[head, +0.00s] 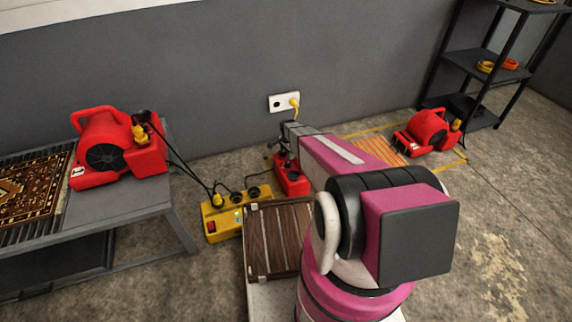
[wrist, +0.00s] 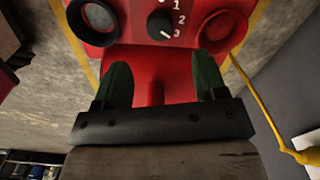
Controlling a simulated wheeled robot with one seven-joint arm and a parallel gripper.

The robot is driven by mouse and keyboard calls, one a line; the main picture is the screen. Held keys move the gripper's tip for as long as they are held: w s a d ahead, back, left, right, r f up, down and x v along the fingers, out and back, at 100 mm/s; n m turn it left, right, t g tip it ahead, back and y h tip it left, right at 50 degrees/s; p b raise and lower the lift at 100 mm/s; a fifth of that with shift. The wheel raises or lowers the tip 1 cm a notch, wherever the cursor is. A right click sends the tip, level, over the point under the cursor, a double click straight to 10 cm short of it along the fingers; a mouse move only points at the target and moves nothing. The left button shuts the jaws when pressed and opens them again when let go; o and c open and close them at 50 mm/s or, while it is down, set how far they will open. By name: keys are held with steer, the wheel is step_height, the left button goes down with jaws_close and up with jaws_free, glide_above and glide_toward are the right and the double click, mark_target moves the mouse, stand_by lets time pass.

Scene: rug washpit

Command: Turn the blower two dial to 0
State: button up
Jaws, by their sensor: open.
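A red box (head: 291,178) stands on the floor below the wall socket. Any 0 is not visible, and no name label is seen. My gripper (wrist: 163,84) is open and empty, its green fingertips just short of the dial, one to each side below it. In the head view my gripper (head: 289,155) is over the red box, partly hidden.
One red blower (head: 118,148) sits on a grey table at left, another (head: 428,132) on the floor at right. A yellow power box (head: 222,225) and a brown slatted panel (head: 277,240) lie near my arm. A yellow cable (wrist: 262,108) runs close on the right.

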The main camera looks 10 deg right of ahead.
mark_target(288, 163)
step_height(288, 163, down, 9)
steer(key=shift+r, duration=0.2)
steer(key=c, duration=0.9)
